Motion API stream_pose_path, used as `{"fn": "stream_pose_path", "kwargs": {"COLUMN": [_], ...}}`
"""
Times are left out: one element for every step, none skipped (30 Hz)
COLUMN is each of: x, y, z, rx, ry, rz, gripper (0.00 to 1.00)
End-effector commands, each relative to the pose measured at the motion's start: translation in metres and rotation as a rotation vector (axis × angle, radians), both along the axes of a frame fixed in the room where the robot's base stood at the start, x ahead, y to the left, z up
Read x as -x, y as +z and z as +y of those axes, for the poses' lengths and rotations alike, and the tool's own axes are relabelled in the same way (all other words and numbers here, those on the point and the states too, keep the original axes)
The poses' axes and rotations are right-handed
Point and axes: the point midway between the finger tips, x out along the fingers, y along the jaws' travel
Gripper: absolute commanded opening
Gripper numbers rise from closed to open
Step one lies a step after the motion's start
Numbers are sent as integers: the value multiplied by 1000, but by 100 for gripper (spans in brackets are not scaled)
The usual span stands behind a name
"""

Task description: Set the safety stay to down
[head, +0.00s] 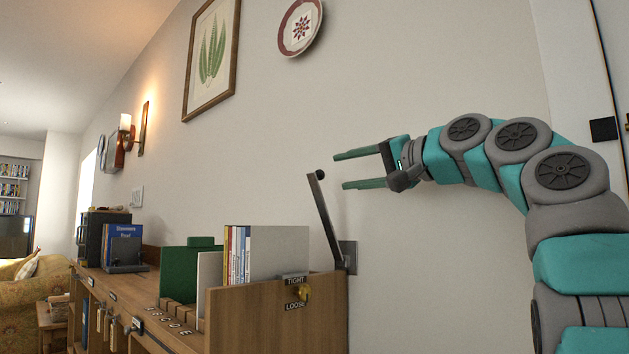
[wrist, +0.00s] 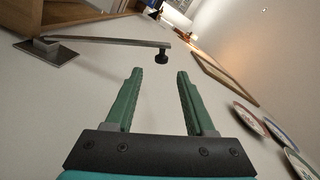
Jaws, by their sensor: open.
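The safety stay (head: 328,220) appears to be the dark metal bar hinged at a small plate (head: 349,257) on the wall, at the right end of the wooden shelf unit. It stands up, leaning a little left, with a dark knob (head: 319,174) at its top. In the wrist view the stay (wrist: 110,40) runs across the upper left from its plate, and its black knob (wrist: 161,57) shows just beyond my fingertips. My gripper (head: 341,171) is open and empty, to the right of the knob, its green fingers pointing left. The fingers also show in the wrist view (wrist: 158,73), apart from the knob.
The wooden unit (head: 280,322) holds upright thin cases (head: 240,255) and a green divider (head: 180,272). A TIGHT/LOOSE label with a brass knob (head: 305,293) is on its end. A framed fern picture (head: 212,50) and a plate (head: 300,27) hang above. The wall around my gripper is clear.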

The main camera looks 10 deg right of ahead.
Motion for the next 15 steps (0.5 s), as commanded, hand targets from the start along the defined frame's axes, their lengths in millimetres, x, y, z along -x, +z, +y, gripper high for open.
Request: {"fn": "stream_pose_path", "kwargs": {"x": [-1,-2,-5,-8,-11,-16,-20,-24,-30,-34,-39,-44,-47,-50,-54], "y": [1,2,3,3,3,3,2,3,3,3,2,2,3,3,3], "z": [1,2,5,6,9,12,15,18,21,23,25,28,30,32,35], "rx": [1,1,2,2,3,3,5,5,5,4,3,1,0,-1,0], "ry": [1,1,1,0,0,0,0,1,0,0,-1,0,0,0,0], "rz": [-3,-3,-4,-4,-3,-2,-2,-1,-2,-1,0,1,0,-1,0], "gripper": [55,55,55,55,55,55,55,55,55,55,55,55,55,55,55]}}
